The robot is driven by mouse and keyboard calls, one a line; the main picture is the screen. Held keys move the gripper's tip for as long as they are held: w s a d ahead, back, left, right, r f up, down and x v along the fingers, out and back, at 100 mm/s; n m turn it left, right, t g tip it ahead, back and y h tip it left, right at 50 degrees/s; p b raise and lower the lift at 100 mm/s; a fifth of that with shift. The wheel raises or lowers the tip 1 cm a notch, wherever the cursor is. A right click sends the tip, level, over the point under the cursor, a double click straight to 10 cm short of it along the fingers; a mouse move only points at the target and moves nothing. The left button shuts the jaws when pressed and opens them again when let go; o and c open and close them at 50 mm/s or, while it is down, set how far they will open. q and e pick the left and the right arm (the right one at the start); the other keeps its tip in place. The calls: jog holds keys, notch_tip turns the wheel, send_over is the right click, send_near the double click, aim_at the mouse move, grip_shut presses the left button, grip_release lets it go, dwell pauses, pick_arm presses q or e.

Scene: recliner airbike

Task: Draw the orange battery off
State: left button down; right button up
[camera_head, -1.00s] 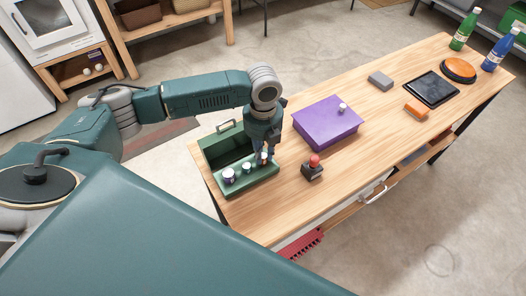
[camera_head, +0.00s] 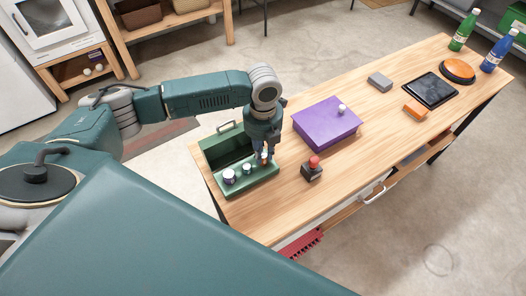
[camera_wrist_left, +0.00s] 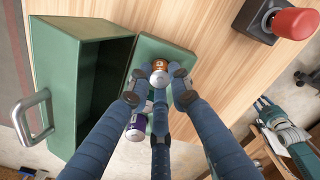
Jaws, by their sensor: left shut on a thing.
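The orange battery (camera_wrist_left: 159,70) stands in the narrow front tray of the green toolbox (camera_wrist_left: 105,27), seen from above in the left wrist view. My left gripper (camera_wrist_left: 157,88) is shut on it, with its dark blue fingers around it. In the head view the left gripper (camera_head: 265,156) reaches down into the tray of the toolbox (camera_head: 268,186), and the fingers mostly hide the battery. A purple and white battery (camera_wrist_left: 135,130) stands in the same tray, with another small one partly hidden behind the fingers. A teal arm part (camera_wrist_left: 285,130), likely my right gripper, shows small at the right of the wrist view.
A purple box (camera_head: 325,122) and a joystick with a red knob (camera_head: 313,169) stand to the right of the toolbox. Farther right are a grey block (camera_head: 380,82), an orange block (camera_head: 416,109) and a black tablet (camera_head: 431,89). The toolbox handle (camera_wrist_left: 34,118) sticks out.

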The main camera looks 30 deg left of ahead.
pick_arm(q)
jog(key=shift+r+p, duration=1.3)
jog(key=shift+f, duration=0.1)
